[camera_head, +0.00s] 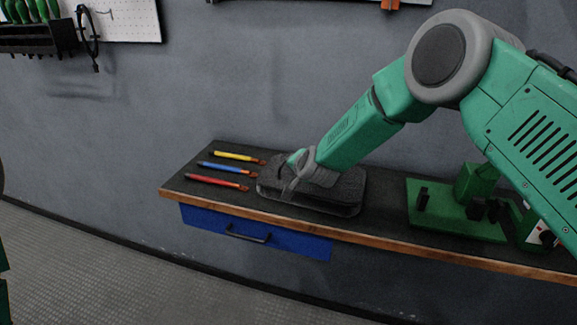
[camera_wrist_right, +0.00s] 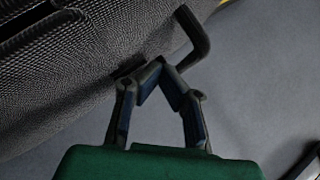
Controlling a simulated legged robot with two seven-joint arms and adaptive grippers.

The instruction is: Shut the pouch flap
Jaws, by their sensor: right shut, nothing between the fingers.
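The pouch (camera_head: 335,192) is dark grey and lies on the bench top in the middle of the head view. Its textured side (camera_wrist_right: 90,75) fills the upper left of the right wrist view, with dark slot-like shapes in the corner. A dark bent piece (camera_wrist_right: 201,40) stands out at its edge, beside my fingertips; I cannot tell if it is the flap's tab. My right gripper (camera_wrist_right: 158,64) is shut and empty, its fingertips together close to the pouch edge. In the head view it is over the pouch's left part (camera_head: 291,182). The flap's position is unclear. My left gripper is out of view.
Yellow (camera_head: 236,156), blue (camera_head: 226,169) and red (camera_head: 215,181) pen-like tools lie left of the pouch on the narrow bench (camera_head: 205,158). A green fixture (camera_head: 455,205) stands to the right. A blue drawer (camera_head: 290,243) is below. The wall is close behind.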

